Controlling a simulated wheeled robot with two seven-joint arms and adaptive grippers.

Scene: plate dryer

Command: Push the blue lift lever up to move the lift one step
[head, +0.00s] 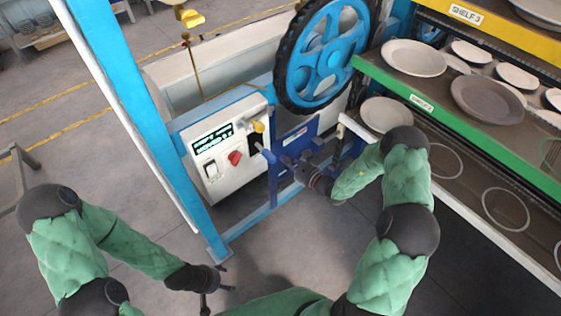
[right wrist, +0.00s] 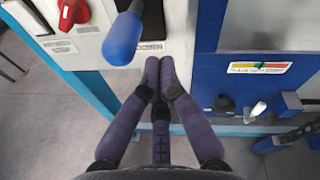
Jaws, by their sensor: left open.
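The blue lift lever (right wrist: 124,38) sticks out of the machine's front at the right edge of the white control panel. In the head view the lever (head: 265,153) is small, just left of my right gripper (head: 292,164). In the right wrist view the right gripper's fingertips (right wrist: 159,64) are together, with nothing seen between them. They appear just right of the lever's rounded end; I cannot tell whether they touch it. My left gripper (head: 214,284) is open and empty, low in front of the machine, away from the lever.
The white control panel (head: 212,172) has a lit display, a switch and a red knob (head: 235,158). A blue handwheel (head: 322,45) stands above. At the right are shelves with plates and a green edge (head: 450,120). A blue post (head: 140,110) stands left. The floor around my left gripper is clear.

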